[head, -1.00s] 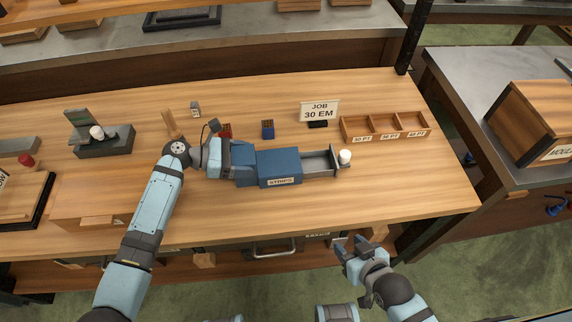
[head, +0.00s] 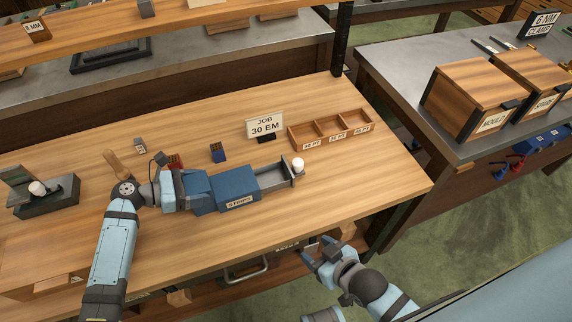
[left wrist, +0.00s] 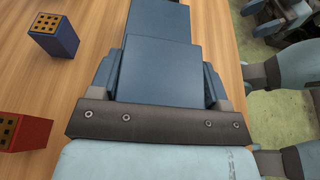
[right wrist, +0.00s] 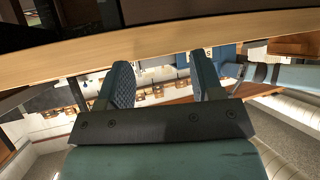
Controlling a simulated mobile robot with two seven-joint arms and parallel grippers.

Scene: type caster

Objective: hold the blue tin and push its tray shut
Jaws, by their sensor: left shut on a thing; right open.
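The blue tin (head: 238,186), labelled STRIPS, lies on the wooden bench in the head view. Its grey tray (head: 275,173) sticks out of its right end, with a white knob (head: 298,164) on the tray's outer end. My left gripper (head: 205,190) is shut on the tin's left end; the left wrist view shows its fingers on both sides of the blue tin (left wrist: 160,70). My right gripper (head: 325,250) is open and empty, in front of the bench's front edge and apart from the tray. The right wrist view shows its two fingers (right wrist: 160,85) spread below the bench edge.
A JOB 30 EM sign (head: 265,126) and a wooden compartment box (head: 332,130) stand behind the tray. A blue block (head: 217,153) and a red block (head: 174,162) stand behind the tin. The bench right of the knob is clear.

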